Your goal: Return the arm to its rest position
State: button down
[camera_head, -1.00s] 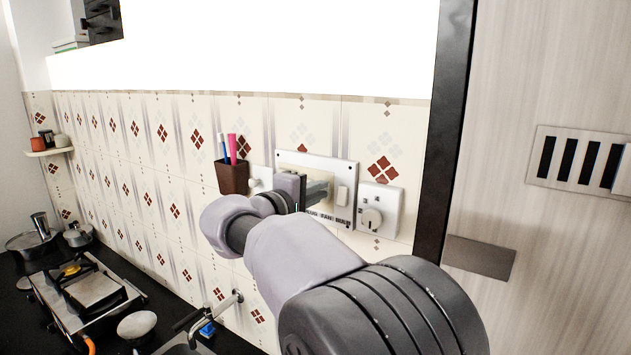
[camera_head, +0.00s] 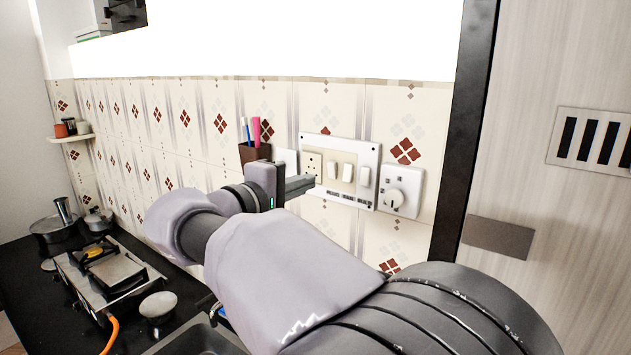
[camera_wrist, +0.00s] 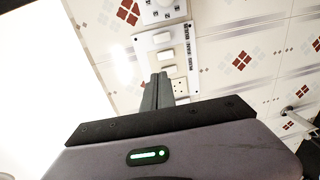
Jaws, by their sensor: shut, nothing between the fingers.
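My gripper (camera_head: 302,185) is shut and empty, its fingers pointing right toward the wall in the head view. It is in front of the white switch panel (camera_head: 341,172), and I cannot tell exactly how far from it. In the wrist view the shut fingers (camera_wrist: 157,92) point up the picture, over the lower end of the switch panel (camera_wrist: 165,55). My arm reaches in from the bottom right of the head view and hides part of the tiled wall and counter.
A dial plate (camera_head: 402,191) sits right of the panel. A brown pen holder (camera_head: 254,153) is on the wall behind my wrist. A gas stove (camera_head: 120,285) and pots (camera_head: 56,222) stand on the black counter at left. A dark post (camera_head: 468,130) borders the pale panel at right.

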jog(key=s+d+f+m+g+y+b, duration=0.2)
jog(key=s+d+f+m+g+b, duration=0.3)
jog(key=s+d+f, duration=0.55)
jog(key=s+d+f+m+g+y+b, duration=0.25)
jog(key=s+d+f+b, duration=0.45)
jog(key=f, duration=0.6)
jog(key=s+a+f+m+y+b, duration=0.3)
jog(key=s+f+m, duration=0.1)
jog(key=s+f, duration=0.3)
jog(key=s+a+f+m+y+b, duration=0.3)
jog(key=s+f+y, duration=0.1)
jog(key=s+f, duration=0.4)
jog(key=shift+s+a+f+m+b, duration=0.15)
jog(key=shift+f+m+b, duration=0.25)
jog(key=shift+f, duration=0.15)
jog(key=shift+g+y, duration=0.25)
